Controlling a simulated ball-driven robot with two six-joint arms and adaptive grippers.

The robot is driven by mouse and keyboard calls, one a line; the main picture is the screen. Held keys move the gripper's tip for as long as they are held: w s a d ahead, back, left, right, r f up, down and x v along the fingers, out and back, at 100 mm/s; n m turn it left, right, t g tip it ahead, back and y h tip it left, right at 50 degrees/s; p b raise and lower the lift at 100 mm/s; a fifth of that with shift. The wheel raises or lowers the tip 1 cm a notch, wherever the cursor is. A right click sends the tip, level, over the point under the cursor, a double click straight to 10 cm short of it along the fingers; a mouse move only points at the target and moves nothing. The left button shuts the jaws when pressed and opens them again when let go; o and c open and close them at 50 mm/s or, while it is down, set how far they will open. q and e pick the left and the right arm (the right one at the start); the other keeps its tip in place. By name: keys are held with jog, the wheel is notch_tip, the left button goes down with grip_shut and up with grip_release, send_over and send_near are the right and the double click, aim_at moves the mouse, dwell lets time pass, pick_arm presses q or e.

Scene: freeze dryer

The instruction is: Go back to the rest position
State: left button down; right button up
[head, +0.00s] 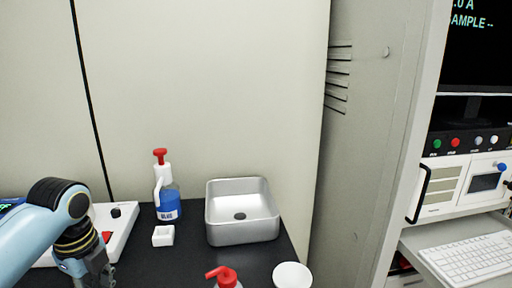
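My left arm comes in from the left, and my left gripper (99,274) points down at the lower left of the head view. Its fingertips are cut off by the bottom edge, so I cannot tell whether it is open, shut or holding anything. It is over or in front of the black bench top (186,262), beside a white device (122,222) with a black knob. My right gripper is not in view.
A blue-labelled bottle with a red top (168,205), a small white square dish (163,236) and a metal sink (242,226) are on the bench. A red-topped bottle (226,279) and white cup (292,275) are nearer. A cabinet with a keyboard (468,259) stands right.

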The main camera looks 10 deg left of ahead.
pick_arm(q)
jog(key=s+d+r+n+t, duration=0.2)
jog(key=s+d+r+n, duration=0.15)
jog(key=s+n, duration=0.6)
jog(key=s+d+r+n+t, duration=0.1)
jog(key=s+d+r+n, duration=0.3)
jog(key=s+n, duration=0.55)
notch_tip(320, 180, down, 33)
jog(key=s+a+g+b, duration=0.1)
jog(key=s+g+b, duration=0.1)
jog(key=b, duration=0.4)
jog(key=s+a+f+b, duration=0.1)
jog(key=s+f+b, duration=0.3)
jog(key=s+f, duration=1.4)
notch_tip(320, 180, down, 3)
jog(key=shift+s+r+g, duration=0.15)
jog(key=shift+s+g, duration=0.05)
jog(key=shift+g, duration=0.2)
jog(key=shift+a, duration=0.1)
